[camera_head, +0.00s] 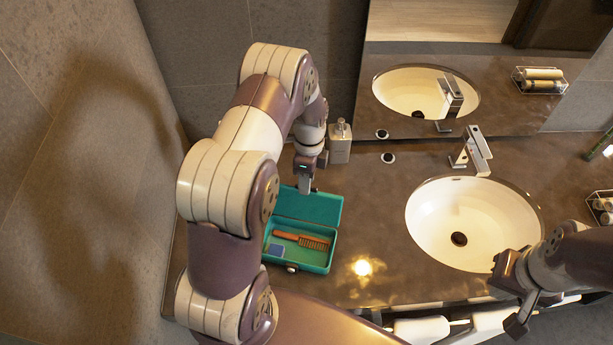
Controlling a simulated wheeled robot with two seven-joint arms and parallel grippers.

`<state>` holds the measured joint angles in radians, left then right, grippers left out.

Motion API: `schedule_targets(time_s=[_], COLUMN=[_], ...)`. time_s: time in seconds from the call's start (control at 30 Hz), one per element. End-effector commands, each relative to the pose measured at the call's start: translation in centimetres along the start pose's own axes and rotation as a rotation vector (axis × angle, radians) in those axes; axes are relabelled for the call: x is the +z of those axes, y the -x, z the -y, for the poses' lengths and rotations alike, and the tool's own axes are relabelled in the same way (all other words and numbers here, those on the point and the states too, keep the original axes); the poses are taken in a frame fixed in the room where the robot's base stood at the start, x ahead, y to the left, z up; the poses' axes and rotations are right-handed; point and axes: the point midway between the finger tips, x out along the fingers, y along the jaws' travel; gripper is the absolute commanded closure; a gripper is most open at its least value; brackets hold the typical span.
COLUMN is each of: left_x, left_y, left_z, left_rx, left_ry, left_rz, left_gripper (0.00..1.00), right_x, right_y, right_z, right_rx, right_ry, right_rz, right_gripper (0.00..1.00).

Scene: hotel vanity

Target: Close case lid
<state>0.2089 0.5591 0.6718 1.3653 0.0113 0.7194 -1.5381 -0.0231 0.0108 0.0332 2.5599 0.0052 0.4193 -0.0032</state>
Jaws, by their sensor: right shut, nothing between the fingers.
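The teal case (327,262) sits on the vanity top with its lid (315,208) open at the back. An orange-brown comb (302,240) and a small blue item (274,250) lie inside. My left gripper (306,188) points down at the lid's back edge. It overlaps the edge in view, and I cannot tell if it touches. Its jaw opening is too small to tell. My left arm hides part of the case's left side. My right gripper (518,322) is shut and empty at the counter's front edge, well right of the case.
A soap bottle (340,143) stands close behind and right of my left gripper. The white sink (435,225) and its faucet (474,152) are to the right. A mirror (420,60) rises behind. The counter between case and sink is clear.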

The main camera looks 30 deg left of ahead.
Motion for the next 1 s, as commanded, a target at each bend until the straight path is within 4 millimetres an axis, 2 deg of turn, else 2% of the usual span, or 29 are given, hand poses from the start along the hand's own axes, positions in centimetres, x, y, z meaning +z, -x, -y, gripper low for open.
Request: schedule_targets(time_s=[0.27, 0.3, 0.4, 1.0], left_x=[0.00, 0.00, 0.00, 0.00], left_y=[-0.45, -0.44, -0.43, -0.37], left_z=[-0.01, -0.01, -0.01, 0.00], left_rx=[0.001, 0.001, 0.001, 0.000], left_ry=[0.000, 0.000, 0.000, 0.000], left_rz=[0.000, 0.000, 0.000, 0.000], left_gripper=[0.65, 0.68, 1.00, 1.00], right_x=[0.01, 0.01, 0.00, 0.00], right_y=[0.07, 0.07, 0.07, 0.08], right_z=[0.00, 0.00, 0.00, 0.00], right_rx=[0.000, 0.000, 0.000, 0.000], right_ry=[0.000, 0.000, 0.000, 0.000], right_rz=[0.000, 0.000, 0.000, 0.000], right_gripper=[1.00, 1.00, 1.00, 1.00])
